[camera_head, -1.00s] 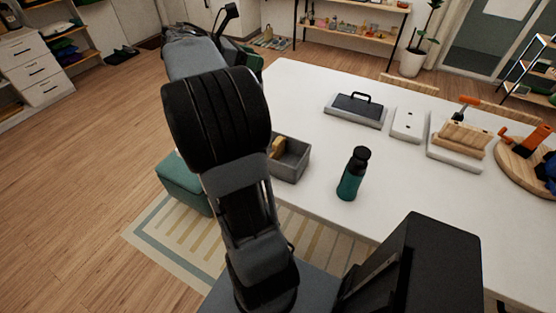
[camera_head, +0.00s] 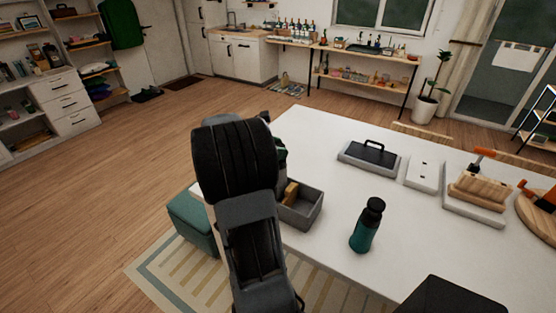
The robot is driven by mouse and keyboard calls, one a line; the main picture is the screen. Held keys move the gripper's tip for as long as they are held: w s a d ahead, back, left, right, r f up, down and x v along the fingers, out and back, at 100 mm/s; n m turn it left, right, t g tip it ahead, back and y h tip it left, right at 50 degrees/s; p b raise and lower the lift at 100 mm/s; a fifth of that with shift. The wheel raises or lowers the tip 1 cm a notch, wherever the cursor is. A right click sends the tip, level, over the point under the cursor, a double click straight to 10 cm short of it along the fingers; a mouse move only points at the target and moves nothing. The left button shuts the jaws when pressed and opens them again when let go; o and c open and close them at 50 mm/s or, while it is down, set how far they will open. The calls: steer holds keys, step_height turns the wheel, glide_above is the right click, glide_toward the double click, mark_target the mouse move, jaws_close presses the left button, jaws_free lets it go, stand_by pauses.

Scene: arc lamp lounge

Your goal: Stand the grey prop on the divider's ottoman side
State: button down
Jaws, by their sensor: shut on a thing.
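A grey open box (camera_head: 309,217) stands near the left edge of the white table. A tan piece (camera_head: 291,193) shows inside it, beside my arm. I cannot tell whether that piece is the divider. The green ottoman (camera_head: 190,222) stands on the floor left of the table, partly behind my arm. My arm rises in front of the box and covers its left part. A dark and green part shows just past the arm's right edge, but my gripper's fingers are hidden behind the arm. I cannot make out the grey prop.
A teal bottle (camera_head: 366,228) stands upright on the white table (camera_head: 330,262), right of the box. Floor on the left is clear.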

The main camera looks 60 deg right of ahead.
steer(key=shift+f, duration=2.25)
steer(key=shift+f, duration=0.2)
steer(key=shift+c, duration=2.4)
jaws_free()
